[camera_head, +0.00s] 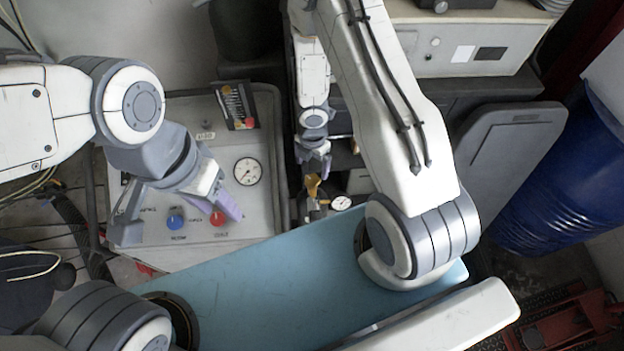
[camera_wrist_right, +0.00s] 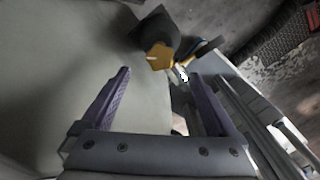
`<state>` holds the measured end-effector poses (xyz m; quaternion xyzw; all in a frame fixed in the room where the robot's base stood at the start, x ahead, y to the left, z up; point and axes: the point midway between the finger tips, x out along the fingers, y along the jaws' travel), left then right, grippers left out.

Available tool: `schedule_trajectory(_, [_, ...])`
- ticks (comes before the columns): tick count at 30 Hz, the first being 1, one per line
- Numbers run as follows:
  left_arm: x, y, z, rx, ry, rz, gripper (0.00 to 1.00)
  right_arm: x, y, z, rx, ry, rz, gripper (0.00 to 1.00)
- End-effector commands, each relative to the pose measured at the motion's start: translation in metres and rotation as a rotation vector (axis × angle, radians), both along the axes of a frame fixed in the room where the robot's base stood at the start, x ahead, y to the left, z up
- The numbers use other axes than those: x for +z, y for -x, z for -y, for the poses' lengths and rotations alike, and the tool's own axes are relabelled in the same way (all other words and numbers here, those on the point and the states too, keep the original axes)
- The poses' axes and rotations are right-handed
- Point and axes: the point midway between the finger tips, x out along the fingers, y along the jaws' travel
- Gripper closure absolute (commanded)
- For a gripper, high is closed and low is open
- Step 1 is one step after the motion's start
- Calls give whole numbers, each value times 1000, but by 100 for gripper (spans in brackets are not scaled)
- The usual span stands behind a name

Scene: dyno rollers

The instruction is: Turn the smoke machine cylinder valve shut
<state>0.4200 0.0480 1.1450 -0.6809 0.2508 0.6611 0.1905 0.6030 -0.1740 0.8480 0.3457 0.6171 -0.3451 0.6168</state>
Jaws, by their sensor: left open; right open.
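The smoke machine cylinder valve has a yellow handle (camera_head: 312,185) near the middle of the head view, beside a small white gauge (camera_head: 341,203). The yellow handle (camera_wrist_right: 160,57) also shows at the upper middle of the right wrist view, beyond the fingertips and apart from them. My right gripper (camera_head: 314,164) is open and empty just above the handle in the head view. Its two purple fingers (camera_wrist_right: 160,78) are spread wide in the wrist view. My left gripper (camera_head: 178,220) is open and empty over the control panel. The cylinder body is mostly hidden.
The grey control panel (camera_head: 265,215) carries a blue knob (camera_head: 176,222), a red knob (camera_head: 217,219), a round gauge (camera_head: 247,171) and a switch block (camera_head: 237,105). A blue drum (camera_head: 555,190) stands at right. A dark cabinet with a grey box (camera_head: 465,45) stands behind.

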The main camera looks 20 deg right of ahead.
Motion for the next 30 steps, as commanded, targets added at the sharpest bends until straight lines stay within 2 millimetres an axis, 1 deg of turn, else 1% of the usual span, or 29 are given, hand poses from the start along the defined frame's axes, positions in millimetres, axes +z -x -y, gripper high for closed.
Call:
schedule_trajectory(1, [-16, 0, 0, 0, 0, 0, 50, -16, 0, 0, 0, 0, 0, 6])
schedule_trajectory(9, [-55, 0, 0, -2, 0, 0, 50, -54, 0, 0, 0, 1, 1, 6])
schedule_trajectory(12, [-64, 0, 0, -2, 0, 0, 50, -64, 0, 0, 0, 1, 1, 6])
schedule_trajectory(16, [-70, 0, 0, -2, 0, 0, 50, -69, 0, 0, -1, 1, 1, 6])
schedule_trajectory(24, [-69, 0, 0, -2, 0, 0, 50, -69, 0, 0, -1, 1, 0, 6])
schedule_trajectory(25, [-69, 0, 0, -2, 0, 0, 50, -69, 0, 0, -1, 1, 0, 10])
schedule_trajectory(26, [-69, 0, 0, -2, 0, 0, 50, -69, 0, 0, -1, 1, 0, 21])
schedule_trajectory(27, [-69, 0, 0, -2, 0, 0, 50, -69, 0, 0, -1, 1, 0, 37])
schedule_trajectory(29, [-69, 0, 0, -2, 0, 0, 50, -69, 0, 0, -1, 1, 0, 60])
schedule_trajectory(30, [-69, 0, 0, -1, 0, 0, 50, -69, 0, 0, -1, 1, 0, 75])
